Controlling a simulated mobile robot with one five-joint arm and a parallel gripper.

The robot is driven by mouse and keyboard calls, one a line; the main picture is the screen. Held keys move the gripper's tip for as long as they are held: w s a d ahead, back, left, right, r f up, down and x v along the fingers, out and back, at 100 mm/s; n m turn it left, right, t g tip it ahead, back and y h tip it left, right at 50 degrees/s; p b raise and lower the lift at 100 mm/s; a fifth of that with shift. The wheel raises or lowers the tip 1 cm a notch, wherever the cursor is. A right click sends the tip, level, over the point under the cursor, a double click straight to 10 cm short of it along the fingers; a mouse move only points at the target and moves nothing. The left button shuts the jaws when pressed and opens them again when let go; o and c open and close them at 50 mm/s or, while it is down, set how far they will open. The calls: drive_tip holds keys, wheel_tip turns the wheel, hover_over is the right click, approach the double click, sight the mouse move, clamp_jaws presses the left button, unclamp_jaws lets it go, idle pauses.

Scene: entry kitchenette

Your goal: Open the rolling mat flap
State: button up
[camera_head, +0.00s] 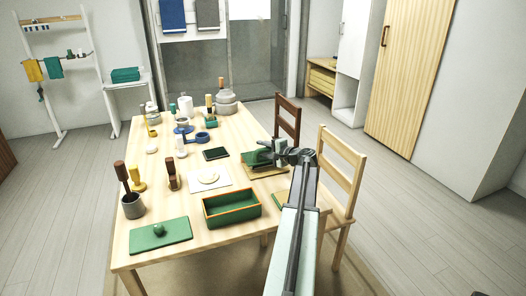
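What looks like the rolling mat (268,172) lies on the right side of the wooden table, with a tan base and a green part (249,158) on it. The green part looks raised or tilted at its left side, but the view is too small to tell how far it is folded. My gripper (266,153) is over the mat, at or very close to the green part. The gripper covers part of the mat. Its fingers are dark and small here, so I cannot see whether they are open, shut or touching the flap.
The table (215,250) holds a green open box (232,209), a green lid (160,235), a white sheet (207,179), a dark tablet (215,154) and a grey cup (133,206). Several jars and tools crowd the far end. A light chair (343,160) and a dark chair (289,115) stand at the right.

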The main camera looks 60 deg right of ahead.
clamp_jaws()
idle(1.4)
